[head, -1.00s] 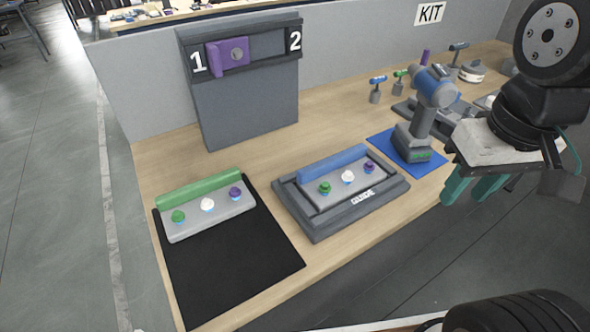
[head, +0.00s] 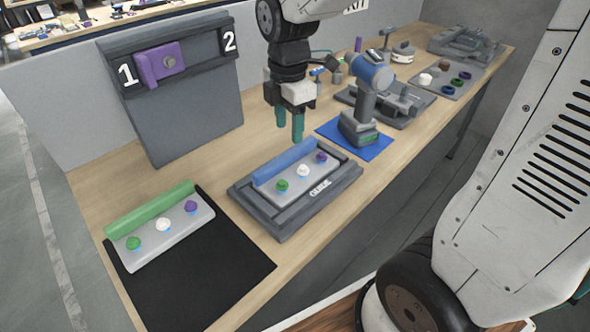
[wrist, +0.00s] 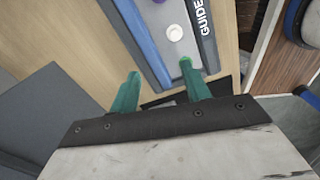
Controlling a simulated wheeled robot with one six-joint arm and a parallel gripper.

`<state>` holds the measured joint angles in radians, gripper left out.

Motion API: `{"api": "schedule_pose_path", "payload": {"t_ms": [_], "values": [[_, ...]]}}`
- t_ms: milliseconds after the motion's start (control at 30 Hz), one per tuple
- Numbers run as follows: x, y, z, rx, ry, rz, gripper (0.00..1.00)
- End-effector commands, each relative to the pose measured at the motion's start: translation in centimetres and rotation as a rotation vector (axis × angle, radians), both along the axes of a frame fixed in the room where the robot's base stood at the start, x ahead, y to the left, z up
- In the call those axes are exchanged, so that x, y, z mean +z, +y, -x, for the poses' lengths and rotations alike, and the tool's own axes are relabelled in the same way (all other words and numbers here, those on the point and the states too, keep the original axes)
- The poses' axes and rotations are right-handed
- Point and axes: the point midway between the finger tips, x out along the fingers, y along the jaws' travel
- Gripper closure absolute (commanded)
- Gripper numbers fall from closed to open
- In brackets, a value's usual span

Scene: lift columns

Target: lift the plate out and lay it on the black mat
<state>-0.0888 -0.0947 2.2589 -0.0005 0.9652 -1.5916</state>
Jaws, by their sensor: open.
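A grey plate (head: 318,174) with a blue bar (head: 284,161) along its far edge lies in the dark frame marked GUIDE (head: 264,226). Green, white and purple knobs stand on it. The plate also shows in the wrist view (wrist: 178,12). My gripper (head: 290,131) is open and empty, its green fingers pointing down above and just behind the blue bar. In the wrist view, the fingers (wrist: 161,80) are apart near the plate's green-knob end. The black mat (head: 205,275) lies left of the frame, its near part bare.
A similar grey plate with a green bar (head: 149,211) lies over the mat's far edge. A blue-grey drill (head: 366,100) stands on a blue mat (head: 376,150) right of the frame. Behind stands a panel (head: 189,117) with a purple slider (head: 160,64).

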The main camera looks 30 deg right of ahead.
Motion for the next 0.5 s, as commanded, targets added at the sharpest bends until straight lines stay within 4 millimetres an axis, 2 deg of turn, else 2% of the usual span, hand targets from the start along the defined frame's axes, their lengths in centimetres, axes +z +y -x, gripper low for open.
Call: {"api": "schedule_pose_path", "payload": {"t_ms": [100, 200, 500], "values": [[-1.2, 0.4, -1.5, 0.136, 0.010, 0.002, 0.53], [-1.9, 0.5, -2.1, 0.192, 0.013, 0.002, 0.53], [-5.2, 0.1, -2.2, 0.206, 0.016, 0.002, 0.53]]}}
